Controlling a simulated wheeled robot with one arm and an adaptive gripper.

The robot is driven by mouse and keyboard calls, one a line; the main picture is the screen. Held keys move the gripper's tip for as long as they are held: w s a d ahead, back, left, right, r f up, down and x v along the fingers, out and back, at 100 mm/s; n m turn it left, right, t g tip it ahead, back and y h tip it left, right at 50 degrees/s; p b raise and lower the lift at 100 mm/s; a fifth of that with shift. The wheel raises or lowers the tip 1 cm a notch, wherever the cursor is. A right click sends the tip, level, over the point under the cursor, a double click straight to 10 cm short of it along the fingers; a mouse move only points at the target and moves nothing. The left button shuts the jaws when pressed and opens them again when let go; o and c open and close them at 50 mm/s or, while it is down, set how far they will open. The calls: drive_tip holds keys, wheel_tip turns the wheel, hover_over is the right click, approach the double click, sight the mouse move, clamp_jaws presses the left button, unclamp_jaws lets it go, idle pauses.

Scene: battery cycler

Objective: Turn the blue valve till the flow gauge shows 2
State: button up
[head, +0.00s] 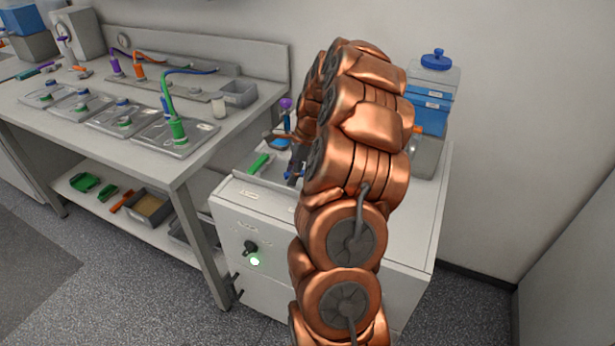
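My copper arm rises through the middle of the head view and bends over the white cabinet (265,210). It hides much of the cabinet top. My gripper (296,160) is only partly seen at the arm's left edge, low over the cabinet top; its fingers cannot be made out. Small blue parts show close to it, but I cannot tell whether one is the blue valve or whether the gripper touches it. A small round dial (123,40) sits on the backboard of the left bench; its reading is too small to tell, and I cannot tell if it is the flow gauge.
A green-handled item (258,164) lies on the cabinet top. A blue-lidded container (436,75) stands at its back right. The left bench (180,172) holds several plates with cables.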

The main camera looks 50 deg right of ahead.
sight(301, 172)
drive_tip(key=shift+o, duration=0.2)
drive_tip(key=shift+p+v, duration=1)
drive_tip(key=shift+v, duration=3.05)
drive_tip(key=s+a+r+n+g, duration=0.1)
drive_tip(key=s+a+r+n, duration=0.15)
drive_tip(key=a+n, duration=0.65)
drive_tip(key=s+a+r+n+g, duration=0.1)
drive_tip(key=s+a+r+n, duration=0.2)
drive_tip(key=a, duration=1.2)
drive_tip(key=s+a+n+h, duration=0.1)
drive_tip(key=s+a+n, duration=0.2)
drive_tip(key=s, duration=0.3)
drive_tip(key=s+a+n+g+h+p, duration=0.1)
drive_tip(key=s+a+n, duration=0.3)
drive_tip(key=s+n, duration=0.2)
drive_tip(key=s+a+n, duration=0.4)
drive_tip(key=s, duration=0.4)
drive_tip(key=shift+s+f+n+g+h, duration=0.25)
drive_tip(key=shift+f+n+g+h, duration=0.05)
drive_tip(key=shift+f+g+h, duration=0.15)
